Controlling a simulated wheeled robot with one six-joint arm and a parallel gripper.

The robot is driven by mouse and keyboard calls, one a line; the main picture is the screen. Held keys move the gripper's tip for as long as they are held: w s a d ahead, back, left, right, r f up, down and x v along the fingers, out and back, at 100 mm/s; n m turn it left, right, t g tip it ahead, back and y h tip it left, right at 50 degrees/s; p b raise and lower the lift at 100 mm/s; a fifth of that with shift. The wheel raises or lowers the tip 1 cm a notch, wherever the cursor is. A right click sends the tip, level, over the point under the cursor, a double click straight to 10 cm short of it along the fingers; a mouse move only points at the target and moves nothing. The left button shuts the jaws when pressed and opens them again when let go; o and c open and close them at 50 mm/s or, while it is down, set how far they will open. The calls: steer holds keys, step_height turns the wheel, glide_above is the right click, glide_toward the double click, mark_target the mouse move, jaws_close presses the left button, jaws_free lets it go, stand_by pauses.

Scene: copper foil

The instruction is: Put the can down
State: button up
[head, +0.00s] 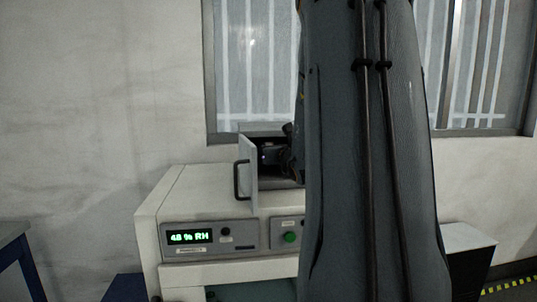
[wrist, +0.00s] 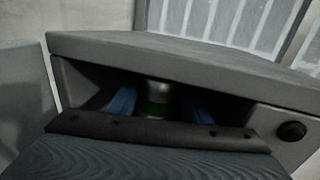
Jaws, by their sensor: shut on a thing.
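A can (wrist: 157,98) with a pale silver upper part and a green band shows in the wrist view, inside a dark box. My gripper (wrist: 158,106) is shut on it, with one blue finger on each side. The can looks upright; its lower end is hidden behind a dark bar, so I cannot tell whether it touches the box floor. The grey box (wrist: 190,55) has its front open, and my gripper reaches in through the opening. In the head view the box (head: 262,128) stands on a white cabinet; the can and my fingertips are hidden there.
The box door (head: 247,172) with a dark handle stands open at the left of the opening. The white cabinet (head: 195,190) has a green display reading % RH and a green button (head: 290,237). My arm covers the middle right of the head view. A window is behind.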

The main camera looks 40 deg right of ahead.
step_height(320, 180, down, 3)
steer(key=shift+f+p, duration=0.15)
steer(key=shift+p, duration=0.55)
steer(key=shift+f+b, duration=0.25)
steer(key=shift+b, duration=0.05)
steer(key=o, duration=1.3)
steer(key=shift+r, duration=0.15)
steer(key=shift+s+r+p, duration=0.1)
steer(key=shift+p, duration=0.2)
steer(key=b+v, duration=0.3)
steer(key=v, duration=0.9)
